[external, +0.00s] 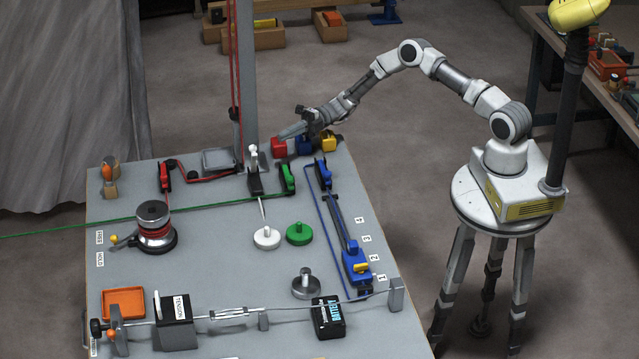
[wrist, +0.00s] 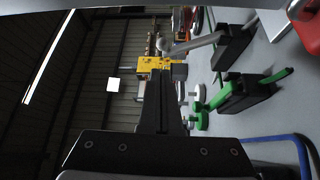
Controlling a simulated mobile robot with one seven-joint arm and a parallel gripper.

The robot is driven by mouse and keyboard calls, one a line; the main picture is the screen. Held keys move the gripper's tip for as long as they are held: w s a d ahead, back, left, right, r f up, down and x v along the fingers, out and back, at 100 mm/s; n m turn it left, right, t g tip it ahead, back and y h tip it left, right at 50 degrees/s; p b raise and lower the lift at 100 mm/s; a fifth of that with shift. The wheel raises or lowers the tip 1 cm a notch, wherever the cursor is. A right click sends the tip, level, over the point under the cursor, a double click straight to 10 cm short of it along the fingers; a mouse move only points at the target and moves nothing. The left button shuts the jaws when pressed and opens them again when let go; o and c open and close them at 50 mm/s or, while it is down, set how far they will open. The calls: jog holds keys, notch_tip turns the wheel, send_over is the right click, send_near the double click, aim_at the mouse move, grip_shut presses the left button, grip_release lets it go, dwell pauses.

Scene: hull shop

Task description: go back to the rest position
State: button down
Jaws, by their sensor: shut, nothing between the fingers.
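My gripper (external: 284,135) is at the far edge of the grey bench, with its tip close to the red block (external: 279,148). Whether it touches the block cannot be told. It is shut and empty. My arm reaches left from its stand in a raised arch. In the wrist view my gripper (wrist: 160,90) shows as a dark narrow shape up the middle, with nothing held in it. The view is turned on its side, with the bench (wrist: 268,70) on the right.
Blue (external: 304,146) and yellow (external: 328,143) blocks stand beside the red one. A tall grey post (external: 246,70) rises left of my gripper. A white-topped lever (external: 254,165), green cleat (external: 288,178) and blue cleat (external: 323,173) stand nearby.

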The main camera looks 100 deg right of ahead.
jog(key=shift+v, duration=1)
